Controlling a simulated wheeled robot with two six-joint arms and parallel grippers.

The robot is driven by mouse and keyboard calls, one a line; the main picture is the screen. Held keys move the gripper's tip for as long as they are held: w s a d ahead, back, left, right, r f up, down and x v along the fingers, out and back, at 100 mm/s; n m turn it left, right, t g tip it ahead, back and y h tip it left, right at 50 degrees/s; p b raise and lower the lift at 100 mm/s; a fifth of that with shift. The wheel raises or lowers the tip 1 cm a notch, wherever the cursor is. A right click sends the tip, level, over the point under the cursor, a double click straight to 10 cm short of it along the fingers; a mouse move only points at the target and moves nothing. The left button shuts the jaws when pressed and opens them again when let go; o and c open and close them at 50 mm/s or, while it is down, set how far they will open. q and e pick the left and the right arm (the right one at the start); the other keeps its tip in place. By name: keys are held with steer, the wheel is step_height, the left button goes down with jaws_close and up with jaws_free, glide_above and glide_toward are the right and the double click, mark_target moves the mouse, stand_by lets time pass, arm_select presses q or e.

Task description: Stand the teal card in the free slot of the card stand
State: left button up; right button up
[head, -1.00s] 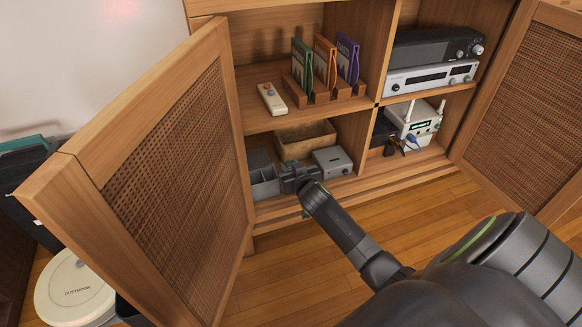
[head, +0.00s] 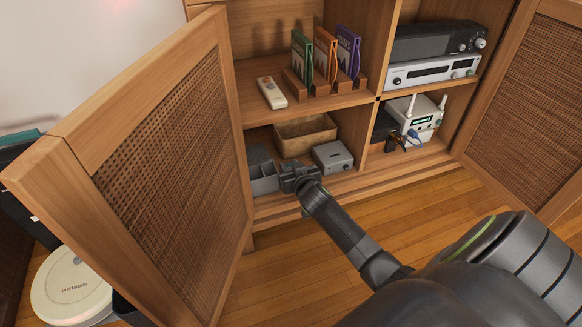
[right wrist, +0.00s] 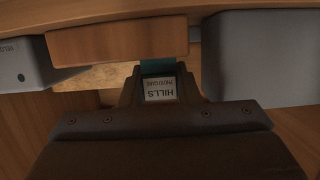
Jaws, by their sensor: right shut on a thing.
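The teal card (right wrist: 157,67) shows in the right wrist view as a teal strip with a white label reading HILLS. My right gripper (right wrist: 160,90) is shut on it. In the head view this gripper (head: 292,178) is at the front of the lower left compartment; the card is hidden there. The wooden card stand (head: 320,92) is on the shelf above, holding a green card (head: 302,58), an orange card (head: 326,55) and a purple card (head: 348,52) upright. I cannot clearly tell which slot is free. My left gripper is not in view.
A white remote (head: 271,92) lies left of the stand. A grey bin (head: 263,184), a basket (head: 305,135) and a grey box (head: 332,156) surround the gripper. The open left door (head: 165,150) stands close by. A wooden piece (right wrist: 118,45) lies beyond the card in the wrist view.

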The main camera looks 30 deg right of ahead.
steer(key=shift+f, duration=0.2)
steer(key=o, duration=1)
steer(key=shift+s, duration=0.1)
steer(key=shift+p+v, duration=0.7)
steer(key=shift+v, duration=0.5)
steer(key=shift+p+v, duration=0.85)
steer(key=shift+v, duration=0.9)
steer(key=shift+a, duration=0.1)
